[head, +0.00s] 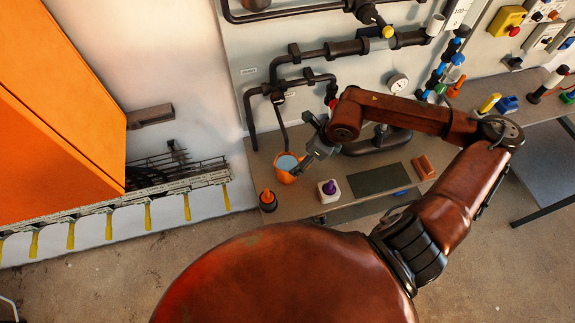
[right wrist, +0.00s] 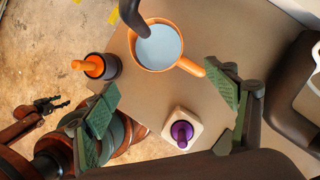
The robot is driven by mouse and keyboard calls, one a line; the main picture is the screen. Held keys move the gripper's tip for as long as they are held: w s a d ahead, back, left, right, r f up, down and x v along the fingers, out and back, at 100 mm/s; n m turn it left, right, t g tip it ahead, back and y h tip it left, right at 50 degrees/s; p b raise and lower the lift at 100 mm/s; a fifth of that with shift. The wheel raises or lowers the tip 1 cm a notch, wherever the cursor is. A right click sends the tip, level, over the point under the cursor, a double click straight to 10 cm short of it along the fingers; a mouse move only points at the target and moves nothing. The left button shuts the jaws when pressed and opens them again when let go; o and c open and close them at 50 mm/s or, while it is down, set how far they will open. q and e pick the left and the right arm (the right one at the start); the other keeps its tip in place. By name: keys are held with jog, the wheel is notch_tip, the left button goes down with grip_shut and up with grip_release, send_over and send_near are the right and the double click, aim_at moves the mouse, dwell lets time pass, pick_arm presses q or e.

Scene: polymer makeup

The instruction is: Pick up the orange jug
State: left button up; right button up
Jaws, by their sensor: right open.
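The orange jug (head: 287,168) stands on the workbench with a blue-grey content inside. In the right wrist view the jug (right wrist: 137,56) is seen from above, with its handle at the lower right and a dark pipe overlapping its top edge. My right gripper (head: 304,163) is at the jug's right side in the head view. In the right wrist view the right gripper (right wrist: 168,88) has its green-padded fingers wide apart and nothing between them, with the handle near the right finger. A dark pronged part on a red-brown link, possibly my left gripper, shows small at the left of the wrist view.
A black container with an orange top (head: 268,199) stands left of a pale block with a purple knob (head: 329,190). A dark mat (head: 380,180) and a brown block (head: 424,168) lie further right. Dark pipes (head: 345,47) run along the wall behind the bench.

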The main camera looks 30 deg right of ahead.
jog(key=f, duration=0.2)
send_over(291, 164)
jog(key=s+a, duration=0.2)
jog(key=s, duration=0.1)
notch_tip(291, 164, down, 6)
jog(key=shift+s+f, duration=0.15)
jog(key=shift+f, duration=0.05)
jog(key=c, duration=1.7)
jog(key=shift+r, duration=0.1)
jog(key=shift+c, duration=1)
jog(key=shift+r, duration=0.1)
